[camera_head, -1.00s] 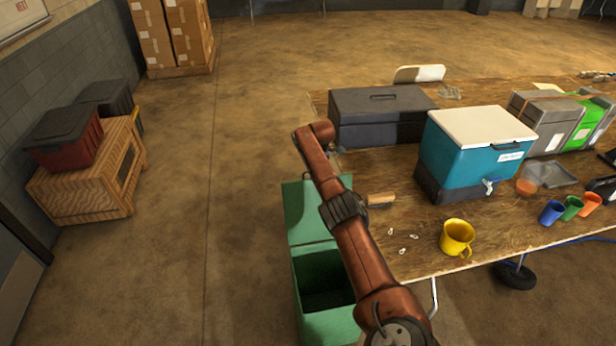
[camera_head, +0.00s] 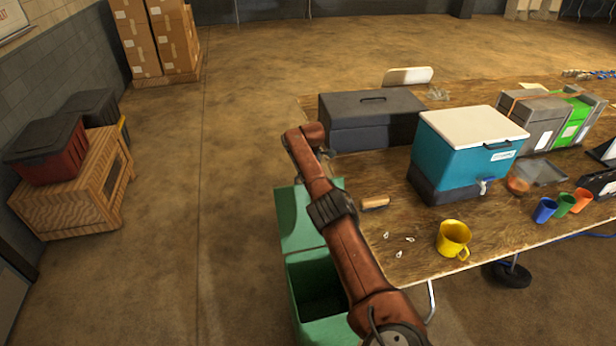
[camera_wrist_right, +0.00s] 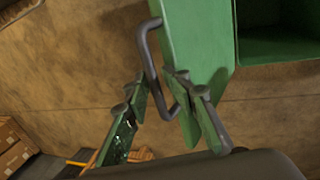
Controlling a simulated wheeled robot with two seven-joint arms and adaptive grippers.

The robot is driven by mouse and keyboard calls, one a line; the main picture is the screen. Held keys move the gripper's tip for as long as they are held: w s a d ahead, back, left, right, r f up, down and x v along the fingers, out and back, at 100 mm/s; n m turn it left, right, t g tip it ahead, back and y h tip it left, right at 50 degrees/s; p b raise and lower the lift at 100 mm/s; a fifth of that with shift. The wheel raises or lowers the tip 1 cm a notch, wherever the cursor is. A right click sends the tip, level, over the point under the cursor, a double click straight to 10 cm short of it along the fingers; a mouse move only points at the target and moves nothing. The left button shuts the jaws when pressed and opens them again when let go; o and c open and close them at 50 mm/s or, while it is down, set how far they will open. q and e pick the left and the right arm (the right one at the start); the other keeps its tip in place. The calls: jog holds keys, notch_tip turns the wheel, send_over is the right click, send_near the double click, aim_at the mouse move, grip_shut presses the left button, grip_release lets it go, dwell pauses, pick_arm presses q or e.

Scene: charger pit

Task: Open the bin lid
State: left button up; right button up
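A green bin (camera_head: 292,300) stands on the floor at the table's left end. Its dark inside shows. Its green lid (camera_head: 297,222) is swung open at the far side, away from the opening. In the right wrist view the lid (camera_wrist_right: 197,35) and the bin's dark opening (camera_wrist_right: 275,28) show at the top. A dark bent handle (camera_wrist_right: 150,65) sticks out from the lid. My right gripper (camera_wrist_right: 158,90) is open, with its fingers apart on either side of the handle. My right arm hides this gripper in the head view. My left gripper is not in view.
The wooden table (camera_head: 340,175) is right of the bin, bearing a teal cooler (camera_head: 465,155), a dark toolbox (camera_head: 370,118) and a yellow mug (camera_head: 453,238). A wooden crate (camera_head: 75,195) stands at the left. The floor between crate and bin is clear.

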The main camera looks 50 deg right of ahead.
jog(key=shift+s+d, duration=0.1)
jog(key=shift+r, duration=0.15)
jog(key=shift+r, duration=0.45)
jog(key=v, duration=1.1)
jog(key=shift+s+f, duration=0.1)
